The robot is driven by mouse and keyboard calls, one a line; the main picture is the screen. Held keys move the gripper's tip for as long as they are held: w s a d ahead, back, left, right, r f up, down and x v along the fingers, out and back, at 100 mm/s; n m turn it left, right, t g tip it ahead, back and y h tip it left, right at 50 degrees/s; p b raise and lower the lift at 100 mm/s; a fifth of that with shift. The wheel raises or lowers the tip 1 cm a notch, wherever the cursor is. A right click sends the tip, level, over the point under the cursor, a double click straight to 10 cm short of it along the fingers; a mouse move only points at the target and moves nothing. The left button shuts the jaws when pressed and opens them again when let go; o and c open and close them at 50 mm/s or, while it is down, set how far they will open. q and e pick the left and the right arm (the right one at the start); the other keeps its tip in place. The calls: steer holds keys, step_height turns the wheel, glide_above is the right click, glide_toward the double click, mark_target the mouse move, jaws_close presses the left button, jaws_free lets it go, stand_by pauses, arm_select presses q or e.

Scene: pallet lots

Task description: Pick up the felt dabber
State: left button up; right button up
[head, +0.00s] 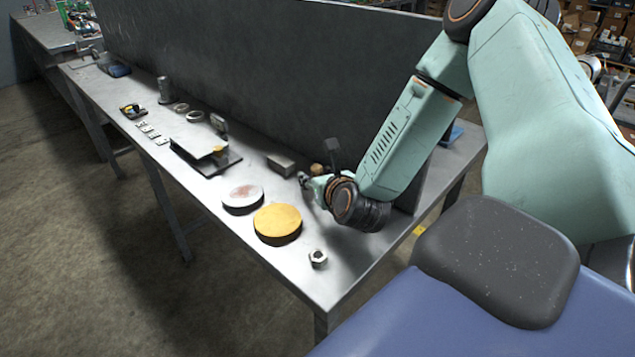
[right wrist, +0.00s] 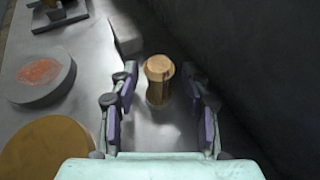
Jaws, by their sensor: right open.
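The felt dabber appears to be the small tan, waisted piece (right wrist: 158,68) standing upright in the right wrist view. In the head view its tan top (head: 317,169) shows just behind my right gripper (head: 305,181). In the right wrist view my right gripper (right wrist: 160,84) is open, with one finger on each side of the dabber near the fingertips. A gap shows on both sides, so neither finger appears to touch it. My left gripper is not in view.
A grey block (head: 281,165) stands close to the dabber. A yellow disc (head: 278,223), a pale disc with a reddish patch (head: 242,196) and a hex nut (head: 318,257) lie nearer the front edge. A tall dark panel (head: 250,75) runs along the bench's back.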

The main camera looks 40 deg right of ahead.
steer(key=shift+w+f, duration=0.1)
steer(key=shift+w, duration=0.2)
steer(key=shift+s, duration=0.15)
steer(key=c, duration=0.6)
jaws_close()
